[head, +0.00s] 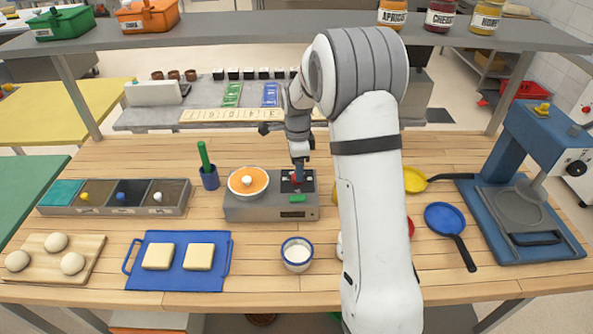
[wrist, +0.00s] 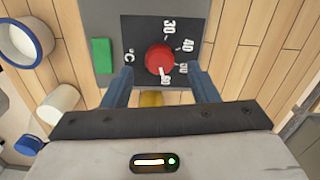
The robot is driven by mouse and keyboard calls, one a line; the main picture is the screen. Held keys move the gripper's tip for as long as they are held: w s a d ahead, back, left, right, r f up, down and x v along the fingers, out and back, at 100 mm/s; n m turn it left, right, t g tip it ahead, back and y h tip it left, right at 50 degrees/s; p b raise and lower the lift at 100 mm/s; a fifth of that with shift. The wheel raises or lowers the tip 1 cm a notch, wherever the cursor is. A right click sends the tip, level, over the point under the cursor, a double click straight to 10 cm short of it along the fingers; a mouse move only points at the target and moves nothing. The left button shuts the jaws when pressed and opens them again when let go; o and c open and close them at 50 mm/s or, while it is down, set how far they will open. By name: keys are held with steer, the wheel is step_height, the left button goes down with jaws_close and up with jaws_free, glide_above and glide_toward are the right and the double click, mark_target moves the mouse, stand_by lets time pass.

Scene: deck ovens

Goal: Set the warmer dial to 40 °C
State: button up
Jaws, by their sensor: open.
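The warmer (head: 243,211) is a grey box on the wooden table. Its dial (wrist: 160,58) is a red round knob on a black panel (wrist: 138,30) marked °C, with 30 and 40 readable at the upper right. A white mark shows at the knob's lower edge, near my gripper; the figures there are hard to read. My gripper (wrist: 159,72) is open, its two blue fingers on either side of the knob's near side, with gaps visible. In the head view my gripper (head: 298,170) is over the panel and partly hides the knob.
A bowl of orange content (head: 247,183) sits on the warmer's left. A green block (wrist: 101,55) is beside the panel. A white cup (head: 297,256) stands in front, a green-handled tool in a blue pot (head: 209,176) to the left. A shelf (head: 250,36) spans above the back.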

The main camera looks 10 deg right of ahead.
steer(key=shift+f, duration=1.6)
steer(key=shift+c, duration=0.3)
steer(key=c, duration=0.9)
